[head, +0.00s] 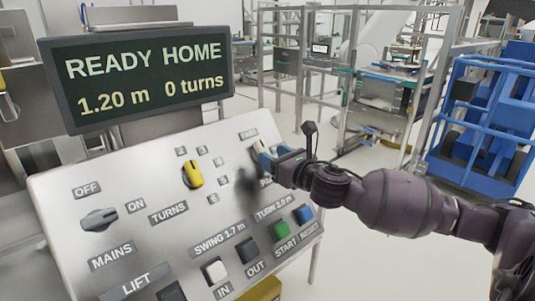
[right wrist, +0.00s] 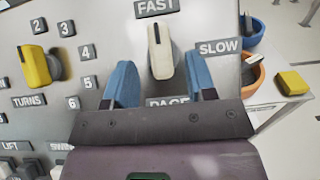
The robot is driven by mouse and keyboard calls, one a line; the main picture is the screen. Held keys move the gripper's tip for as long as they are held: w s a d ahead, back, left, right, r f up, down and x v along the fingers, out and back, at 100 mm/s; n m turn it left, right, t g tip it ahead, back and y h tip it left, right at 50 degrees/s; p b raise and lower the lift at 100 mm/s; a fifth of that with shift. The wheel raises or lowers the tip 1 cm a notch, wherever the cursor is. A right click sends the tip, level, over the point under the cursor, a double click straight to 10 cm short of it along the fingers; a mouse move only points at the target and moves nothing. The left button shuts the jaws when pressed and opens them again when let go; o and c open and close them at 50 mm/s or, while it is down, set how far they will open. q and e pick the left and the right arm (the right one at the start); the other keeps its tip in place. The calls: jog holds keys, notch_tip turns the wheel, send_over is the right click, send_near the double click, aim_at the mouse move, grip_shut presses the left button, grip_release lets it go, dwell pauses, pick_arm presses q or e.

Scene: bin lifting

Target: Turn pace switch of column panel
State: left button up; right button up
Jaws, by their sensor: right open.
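The pace switch (right wrist: 160,56) is a cream knob on the sloped metal panel (head: 133,178). In the right wrist view its marked upper end is toward the FAST label (right wrist: 157,7). The SLOW label (right wrist: 219,48) is to its right and the PACE label (right wrist: 168,102) is below, partly hidden. My right gripper (head: 264,154) is open at the panel's upper right. Its two blue fingers stand on either side of the knob's lower part, with gaps visible on both sides. In the head view the gripper hides most of the switch. My left gripper is not in view.
The yellow turns knob (head: 192,175) and grey mains switch (head: 99,219) are left of the gripper. Push buttons, including green (head: 279,230) and blue (head: 303,214), line the lower edge. A screen (head: 145,75) reads READY HOME, 1.20 m, 0 turns. A blue crate rack (head: 487,115) stands right.

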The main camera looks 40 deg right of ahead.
jog(key=shift+w+a, duration=0.15)
jog(key=shift+w, duration=1.2)
